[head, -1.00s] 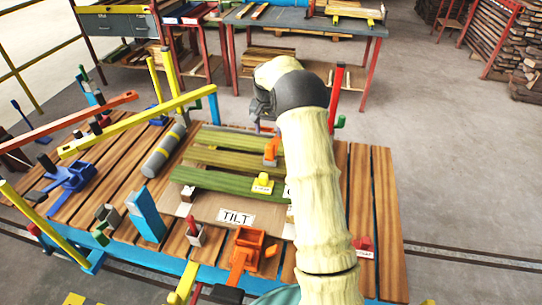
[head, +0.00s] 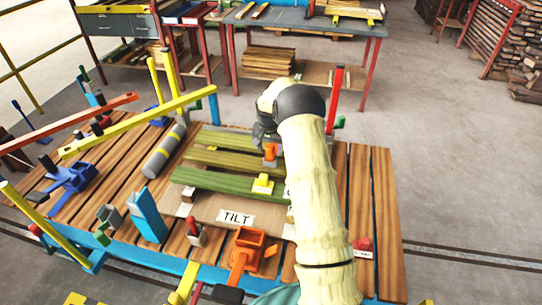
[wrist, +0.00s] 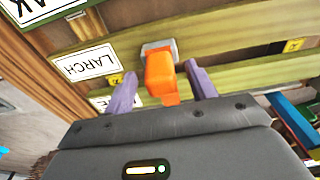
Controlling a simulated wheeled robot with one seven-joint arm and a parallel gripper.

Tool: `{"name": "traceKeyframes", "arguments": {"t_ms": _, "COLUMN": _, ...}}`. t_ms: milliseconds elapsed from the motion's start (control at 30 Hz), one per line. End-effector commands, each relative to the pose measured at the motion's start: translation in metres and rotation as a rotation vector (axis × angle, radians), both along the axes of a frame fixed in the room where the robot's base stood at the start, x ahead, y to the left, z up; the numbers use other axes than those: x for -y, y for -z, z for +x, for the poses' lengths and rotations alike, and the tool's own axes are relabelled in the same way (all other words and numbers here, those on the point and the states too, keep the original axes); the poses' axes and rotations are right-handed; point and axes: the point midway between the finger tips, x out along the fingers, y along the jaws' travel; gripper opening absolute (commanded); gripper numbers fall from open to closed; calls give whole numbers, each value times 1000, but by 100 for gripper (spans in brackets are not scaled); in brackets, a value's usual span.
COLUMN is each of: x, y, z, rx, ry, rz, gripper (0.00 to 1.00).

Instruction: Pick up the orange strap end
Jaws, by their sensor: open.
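The orange strap end (wrist: 160,76) is a small upright orange block by a grey metal piece (wrist: 158,47) on a green board. It also shows in the head view (head: 270,152), just below my gripper. My gripper (wrist: 161,86) is open in the wrist view, with one purple finger on each side of the orange strap end and gaps between. In the head view, my arm partly hides the gripper and the boards' right ends.
A yellow block (head: 263,185) sits on the nearer green board (head: 215,180). A TILT label (head: 236,217) and an orange box-like part (head: 248,243) are in front. A LARCH label (wrist: 87,63) is left of my fingers. Coloured levers crowd the left.

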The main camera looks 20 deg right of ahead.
Motion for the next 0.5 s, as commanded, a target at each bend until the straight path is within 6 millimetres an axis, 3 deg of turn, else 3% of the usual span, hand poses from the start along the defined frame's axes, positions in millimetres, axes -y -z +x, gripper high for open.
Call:
{"name": "traceKeyframes", "arguments": {"t_ms": 167, "x": 1, "y": 18, "z": 2, "rx": 0, "ry": -1, "rz": 0, "gripper": 56}}
{"name": "traceKeyframes", "arguments": {"t_ms": 500, "x": 1, "y": 20, "z": 2, "rx": 1, "ry": -1, "rz": -1, "gripper": 56}}
